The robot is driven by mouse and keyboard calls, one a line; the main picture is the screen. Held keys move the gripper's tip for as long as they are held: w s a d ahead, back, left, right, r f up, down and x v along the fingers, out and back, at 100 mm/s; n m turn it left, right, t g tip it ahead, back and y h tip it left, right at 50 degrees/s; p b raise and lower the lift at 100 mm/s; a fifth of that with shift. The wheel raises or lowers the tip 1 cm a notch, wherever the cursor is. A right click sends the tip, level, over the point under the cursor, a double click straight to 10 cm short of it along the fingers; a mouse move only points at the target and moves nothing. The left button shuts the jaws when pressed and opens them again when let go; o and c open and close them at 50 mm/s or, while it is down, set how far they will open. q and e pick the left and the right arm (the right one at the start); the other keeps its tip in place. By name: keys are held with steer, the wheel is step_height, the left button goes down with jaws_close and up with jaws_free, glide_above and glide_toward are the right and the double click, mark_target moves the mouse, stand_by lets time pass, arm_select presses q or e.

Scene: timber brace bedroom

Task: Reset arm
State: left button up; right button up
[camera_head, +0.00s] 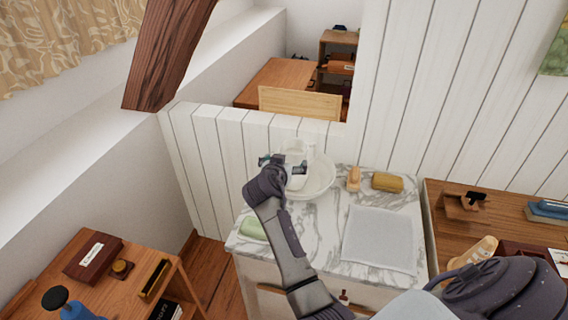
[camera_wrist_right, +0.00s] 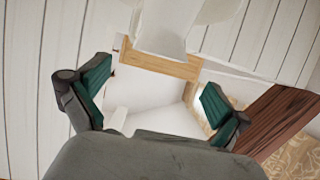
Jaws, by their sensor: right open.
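My right arm reaches up from the lower right in the head view, over a marble-topped washstand (camera_head: 337,206). My right gripper (camera_head: 283,161) is at its end, in front of a white basin (camera_head: 322,178) and a white jug (camera_head: 299,150). The gripper is open, with nothing between its fingers. In the right wrist view the open gripper (camera_wrist_right: 155,86) shows its two green-padded fingers wide apart, and white ware (camera_wrist_right: 165,28) shows beyond them at the top. My left gripper is not in view.
The washstand also holds a grey cloth (camera_head: 379,238), a green soap-like piece (camera_head: 252,228), a wooden brush (camera_head: 353,178) and a yellow sponge-like block (camera_head: 388,182). A timber brace (camera_head: 167,52) hangs at the upper left. A white plank partition (camera_head: 208,150) stands behind.

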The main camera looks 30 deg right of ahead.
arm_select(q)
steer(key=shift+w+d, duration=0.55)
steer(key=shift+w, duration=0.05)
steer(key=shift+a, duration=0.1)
